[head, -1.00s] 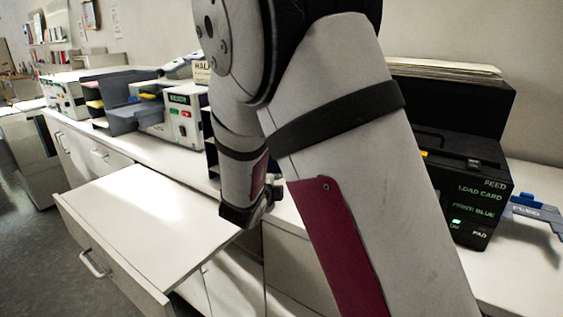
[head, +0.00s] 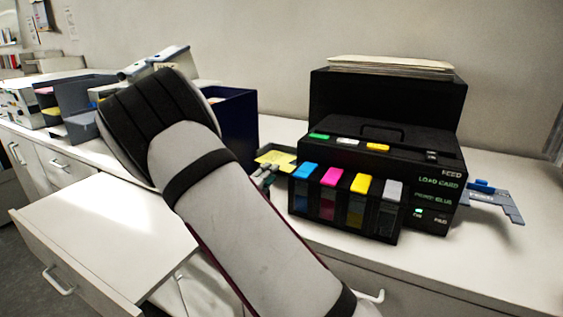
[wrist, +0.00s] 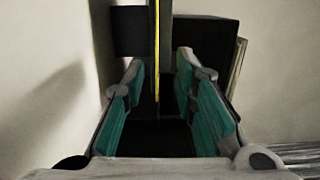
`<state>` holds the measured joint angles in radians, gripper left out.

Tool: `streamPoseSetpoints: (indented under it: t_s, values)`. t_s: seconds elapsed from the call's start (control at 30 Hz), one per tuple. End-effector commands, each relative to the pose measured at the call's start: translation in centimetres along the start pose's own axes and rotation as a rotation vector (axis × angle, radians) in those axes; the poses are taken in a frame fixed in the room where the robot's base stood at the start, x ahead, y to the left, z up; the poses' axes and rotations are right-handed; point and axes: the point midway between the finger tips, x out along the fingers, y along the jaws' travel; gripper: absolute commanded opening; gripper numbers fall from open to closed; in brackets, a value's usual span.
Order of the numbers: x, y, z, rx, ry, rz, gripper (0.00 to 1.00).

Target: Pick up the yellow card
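The yellow card (head: 277,157) shows in the head view at the left side of the black printer, on what looks like a small dark tray. My gripper (head: 263,174) is just in front of and below it, partly hidden by my arm. In the wrist view my gripper (wrist: 163,100) is open, with its teal finger pads wide apart. A thin yellow strip (wrist: 156,45), seemingly the card edge-on with a dark piece beside it, stands between the fingers. Neither pad visibly touches it.
The black printer (head: 385,150) stands on the white counter, with coloured ink cartridges (head: 335,195) in front. A dark blue box (head: 235,125) is behind my arm. A blue-grey tool (head: 488,195) lies at right. An open drawer (head: 110,225) sticks out at left.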

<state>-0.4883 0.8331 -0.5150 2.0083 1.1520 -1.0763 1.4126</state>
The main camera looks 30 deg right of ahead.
Motion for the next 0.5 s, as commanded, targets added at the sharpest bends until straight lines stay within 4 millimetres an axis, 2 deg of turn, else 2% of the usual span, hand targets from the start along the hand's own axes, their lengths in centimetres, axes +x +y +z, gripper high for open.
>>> streamPoseSetpoints:
  t_s: [0.17, 0.4, 0.5]
  values:
    - [1.2, 0.1, -0.2, -0.002, 0.001, 0.0, 0.26]
    - [4.5, 0.4, -0.5, -0.002, 0.0, -0.001, 0.26]
    - [5.3, 0.5, -0.5, -0.001, -0.001, 0.001, 0.26]
